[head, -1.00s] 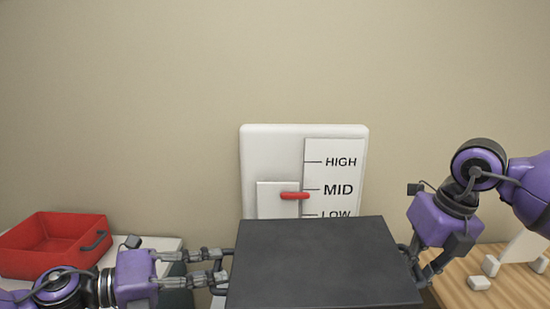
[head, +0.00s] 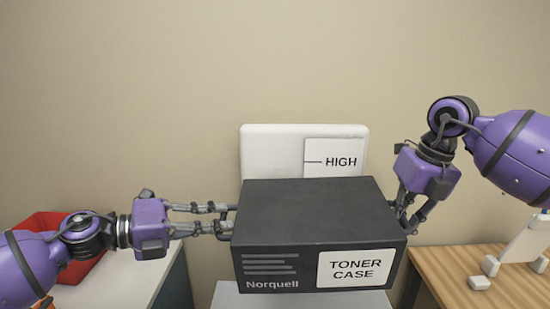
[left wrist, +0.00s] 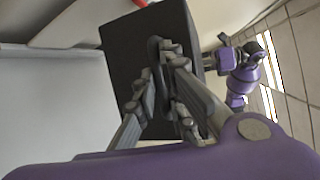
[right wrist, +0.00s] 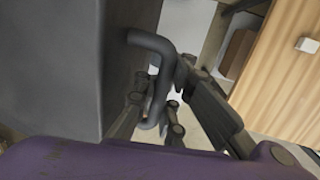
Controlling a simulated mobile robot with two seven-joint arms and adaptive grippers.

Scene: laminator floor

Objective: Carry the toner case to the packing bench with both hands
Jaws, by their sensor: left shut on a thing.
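The toner case (head: 310,205) is a dark box with a white label, held roughly level in front of me in the head view. My left gripper (head: 232,219) is shut on its left side. In the left wrist view the fingers (left wrist: 168,75) close around a dark handle on the case (left wrist: 125,45). My right gripper (head: 402,212) is at the right side of the case. In the right wrist view a curved handle (right wrist: 155,45) passes between its fingers, beside the case wall (right wrist: 50,65); the fingertip contact is partly hidden.
A wooden bench (head: 450,270) with small pale blocks (head: 479,282) and a white card stands at right. A red bin (head: 40,222) sits on a white table (head: 130,275) at left. A grey surface (head: 230,298) shows below the case. A white HIGH panel (head: 270,145) is behind.

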